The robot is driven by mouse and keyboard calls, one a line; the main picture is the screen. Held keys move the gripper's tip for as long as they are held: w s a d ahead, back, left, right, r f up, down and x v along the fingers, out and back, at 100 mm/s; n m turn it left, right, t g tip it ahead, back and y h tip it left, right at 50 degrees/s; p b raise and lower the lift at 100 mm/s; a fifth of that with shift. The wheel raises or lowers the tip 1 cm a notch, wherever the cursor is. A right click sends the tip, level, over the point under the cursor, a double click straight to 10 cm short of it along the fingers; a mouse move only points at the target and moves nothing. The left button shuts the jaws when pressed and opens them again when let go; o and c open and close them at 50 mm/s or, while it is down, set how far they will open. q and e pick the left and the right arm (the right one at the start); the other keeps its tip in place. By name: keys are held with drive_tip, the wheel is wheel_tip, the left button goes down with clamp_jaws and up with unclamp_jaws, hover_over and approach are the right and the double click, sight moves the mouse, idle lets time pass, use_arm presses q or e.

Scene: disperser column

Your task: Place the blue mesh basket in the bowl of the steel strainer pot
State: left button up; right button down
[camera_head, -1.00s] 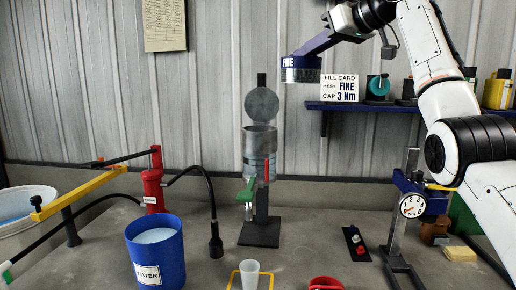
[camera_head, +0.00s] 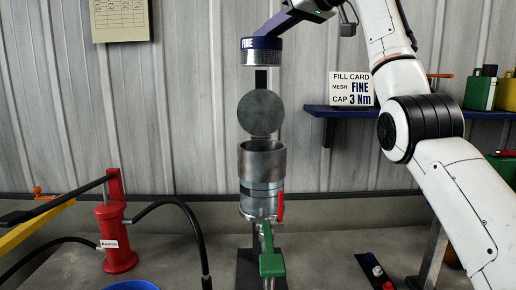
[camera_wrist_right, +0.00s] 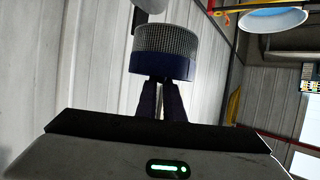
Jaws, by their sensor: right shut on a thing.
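The blue mesh basket (camera_head: 262,50) has a dark blue rim marked FINE and grey mesh sides. My right gripper (camera_head: 283,25) is shut on it, reaching in from the upper right. In the right wrist view the basket (camera_wrist_right: 163,52) sits at the fingertips of the gripper (camera_wrist_right: 161,90). The steel strainer pot (camera_head: 262,160) stands on a column below the basket, its open bowl facing up. Its round lid (camera_head: 261,112) stands raised behind the bowl. The basket is well above the bowl and the lid, apart from both. My left gripper is not in view.
A fill card (camera_head: 351,88) reading FINE and 3 Nm stands on the blue shelf (camera_head: 390,112) at right. A red pump (camera_head: 115,230) with a black hose stands at left. A green-handled valve (camera_head: 270,262) is at the front of the column. The air around the bowl is clear.

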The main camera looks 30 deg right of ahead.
wheel_tip(320, 180, down, 26)
drive_tip(key=b, duration=0.6)
drive_tip(key=shift+s+f, duration=0.1)
drive_tip(key=shift+f, duration=0.3)
drive_tip(key=shift+f, duration=0.15)
drive_tip(key=c, duration=2.2)
unclamp_jaws()
drive_tip(key=shift+o, duration=0.2)
